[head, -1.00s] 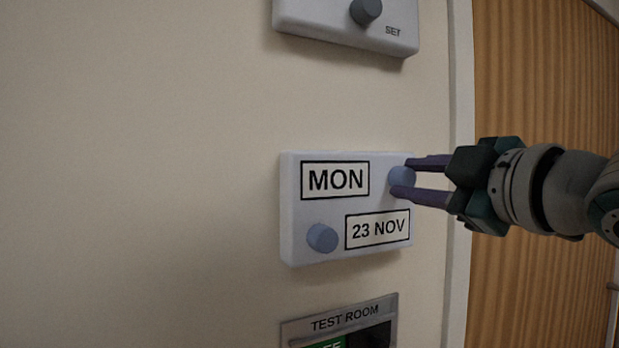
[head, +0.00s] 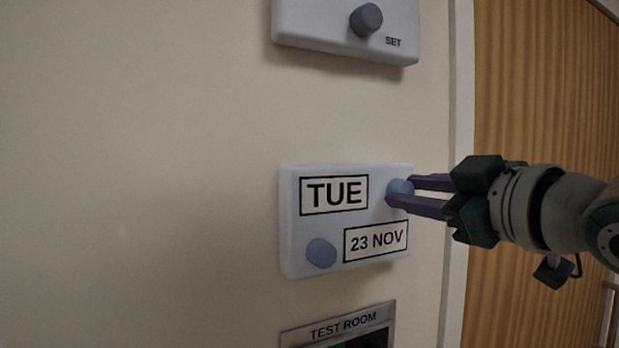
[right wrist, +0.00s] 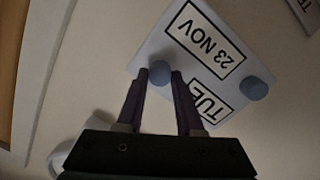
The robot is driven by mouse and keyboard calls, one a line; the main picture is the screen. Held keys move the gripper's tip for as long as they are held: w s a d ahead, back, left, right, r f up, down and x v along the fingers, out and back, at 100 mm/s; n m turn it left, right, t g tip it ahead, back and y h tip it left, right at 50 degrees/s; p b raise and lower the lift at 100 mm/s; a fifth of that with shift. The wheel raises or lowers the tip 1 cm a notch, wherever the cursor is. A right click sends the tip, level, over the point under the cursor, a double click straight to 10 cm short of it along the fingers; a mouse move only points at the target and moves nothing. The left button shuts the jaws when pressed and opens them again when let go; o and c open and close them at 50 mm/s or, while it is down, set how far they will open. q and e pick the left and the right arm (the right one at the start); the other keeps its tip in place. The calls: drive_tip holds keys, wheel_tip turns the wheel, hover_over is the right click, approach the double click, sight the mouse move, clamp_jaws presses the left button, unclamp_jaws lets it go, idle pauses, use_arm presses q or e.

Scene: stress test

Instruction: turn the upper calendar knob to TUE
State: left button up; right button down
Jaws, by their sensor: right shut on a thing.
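The white calendar box (head: 292,235) hangs on the wall in the middle of the head view. Its upper window (head: 334,194) reads TUE and its lower window (head: 376,241) reads 23 NOV. The upper blue-grey knob (head: 398,188) is at the box's upper right. My right gripper (head: 402,194) comes from the right and is shut on this knob. In the right wrist view the upper knob (right wrist: 160,72) is between the purple fingertips. The lower knob (head: 321,253) is at the lower left, untouched; it also shows in the right wrist view (right wrist: 254,88). My left gripper is out of view.
Above is another white box (head: 310,28) with a dark knob (head: 366,19) marked SET. Below is a TEST ROOM sign (head: 343,327), cut off by the frame. A wooden door (head: 520,90) and pale frame are at the right. The wall at the left is bare.

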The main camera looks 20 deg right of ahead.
drive_tip(key=shift+m+p, duration=0.8)
drive_tip(key=shift+m, duration=0.6)
drive_tip(key=c, duration=0.5)
unclamp_jaws()
drive_tip(key=shift+c, duration=0.2)
